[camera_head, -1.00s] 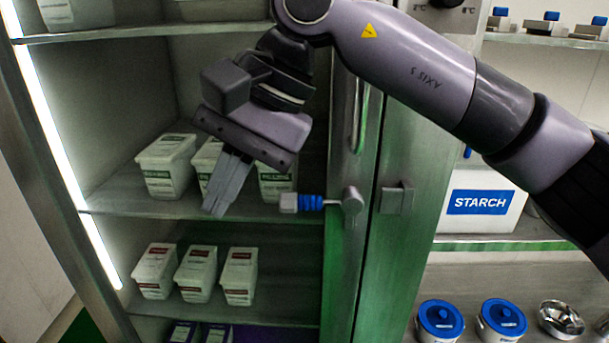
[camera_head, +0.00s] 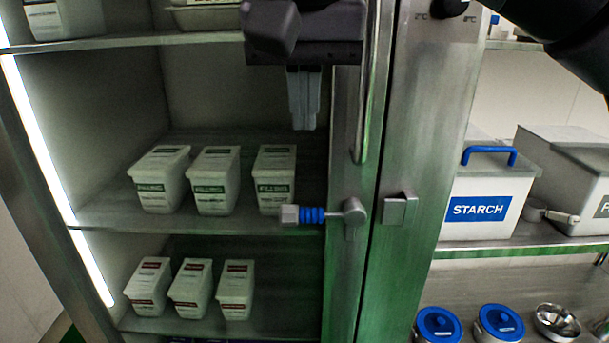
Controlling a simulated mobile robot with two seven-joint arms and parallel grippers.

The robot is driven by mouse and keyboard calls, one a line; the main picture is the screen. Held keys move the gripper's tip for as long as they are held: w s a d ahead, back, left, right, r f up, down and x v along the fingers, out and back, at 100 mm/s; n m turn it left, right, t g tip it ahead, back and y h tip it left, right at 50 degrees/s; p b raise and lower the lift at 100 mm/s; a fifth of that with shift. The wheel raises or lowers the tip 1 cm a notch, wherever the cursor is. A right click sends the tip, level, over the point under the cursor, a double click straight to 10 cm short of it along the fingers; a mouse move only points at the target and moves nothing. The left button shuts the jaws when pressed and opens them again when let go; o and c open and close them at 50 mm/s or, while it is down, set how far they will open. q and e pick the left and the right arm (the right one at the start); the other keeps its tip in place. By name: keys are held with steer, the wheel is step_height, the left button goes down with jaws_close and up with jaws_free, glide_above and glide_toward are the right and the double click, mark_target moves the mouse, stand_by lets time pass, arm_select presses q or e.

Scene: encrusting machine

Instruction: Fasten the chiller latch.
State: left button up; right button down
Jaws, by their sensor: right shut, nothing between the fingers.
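The chiller latch is a lever with a blue ribbed grip and metal end (camera_head: 312,214), on a round pivot (camera_head: 354,212) on the chiller door's right-hand frame (camera_head: 350,260). The lever points left, roughly level. A square metal catch (camera_head: 398,208) sits right of the pivot, across the dark seam, apart from the lever. My right gripper (camera_head: 304,128) hangs above the lever with its fingers pointing down, shut and empty, touching nothing that I can see. My left gripper is not in view.
A vertical door handle bar (camera_head: 368,100) stands right of my gripper. White filling tubs (camera_head: 214,182) sit on the shelf behind, with more tubs (camera_head: 190,288) below. A starch bin (camera_head: 485,195) and blue-lidded pots (camera_head: 437,325) are at the right.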

steer(key=x, duration=1.4)
steer(key=shift+s, duration=0.3)
